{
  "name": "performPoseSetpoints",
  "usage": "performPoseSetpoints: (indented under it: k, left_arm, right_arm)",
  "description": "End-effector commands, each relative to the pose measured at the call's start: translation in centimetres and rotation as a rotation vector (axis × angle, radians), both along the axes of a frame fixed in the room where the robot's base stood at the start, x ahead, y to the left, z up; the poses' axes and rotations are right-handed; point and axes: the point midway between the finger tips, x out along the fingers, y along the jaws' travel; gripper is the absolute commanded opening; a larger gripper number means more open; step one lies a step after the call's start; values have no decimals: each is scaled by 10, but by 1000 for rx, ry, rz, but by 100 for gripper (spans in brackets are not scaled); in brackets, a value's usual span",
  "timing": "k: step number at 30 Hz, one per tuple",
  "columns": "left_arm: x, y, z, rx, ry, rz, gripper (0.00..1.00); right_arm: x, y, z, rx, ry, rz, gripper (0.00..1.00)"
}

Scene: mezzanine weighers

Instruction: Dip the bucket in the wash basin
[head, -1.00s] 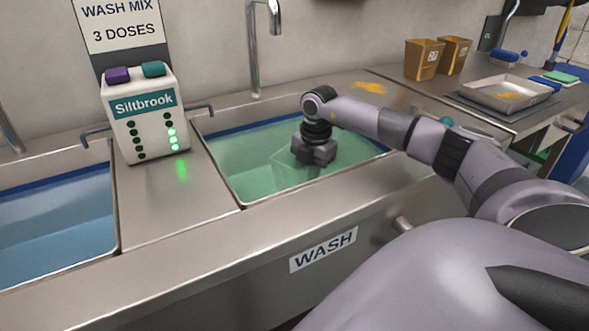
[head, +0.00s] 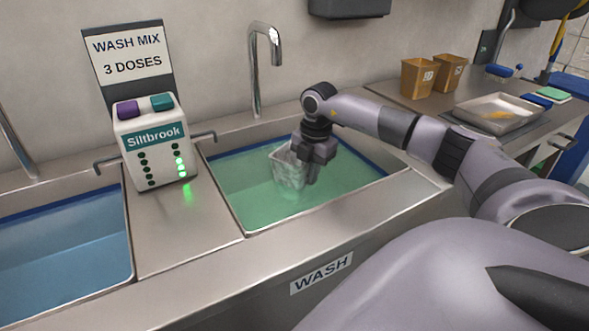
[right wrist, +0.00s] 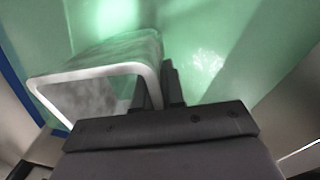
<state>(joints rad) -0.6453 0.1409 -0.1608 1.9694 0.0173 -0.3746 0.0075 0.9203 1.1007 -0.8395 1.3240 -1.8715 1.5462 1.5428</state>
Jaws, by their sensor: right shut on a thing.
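The bucket (head: 287,168) is a small, pale, mottled square tub in the wash basin (head: 233,205), which holds green liquid. My right gripper (head: 312,173) is shut on the bucket's right wall and points down. The bucket looks slightly tilted, with its lower end at or just above the liquid; I cannot tell which. In the right wrist view, the bucket (right wrist: 105,52) shows its white rim and open mouth left of the fingers (right wrist: 165,88). My left gripper is not in view.
A Siltbrook dispenser (head: 153,141) with green lights stands between the wash basin and a blue-liquid basin (head: 62,262). A tap (head: 254,75) rises behind. Two brown tubs (head: 418,78) and a metal tray (head: 497,113) with yellow residue stand on the right counter.

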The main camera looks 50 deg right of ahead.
Motion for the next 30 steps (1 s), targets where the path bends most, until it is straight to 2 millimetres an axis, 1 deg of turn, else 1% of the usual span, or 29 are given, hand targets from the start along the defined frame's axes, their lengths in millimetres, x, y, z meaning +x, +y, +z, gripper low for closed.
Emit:
performPoseSetpoints:
  k: [1, 8, 30]
  left_arm:
    - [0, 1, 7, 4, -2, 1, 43]
    - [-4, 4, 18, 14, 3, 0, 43]
    - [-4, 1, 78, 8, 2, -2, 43]
  right_arm:
    - [1, 0, 11, 1, -4, 0, 0]
    - [1, 0, 31, 1, -4, 0, 0]
    - [1, 0, 96, 1, -5, 0, 0]
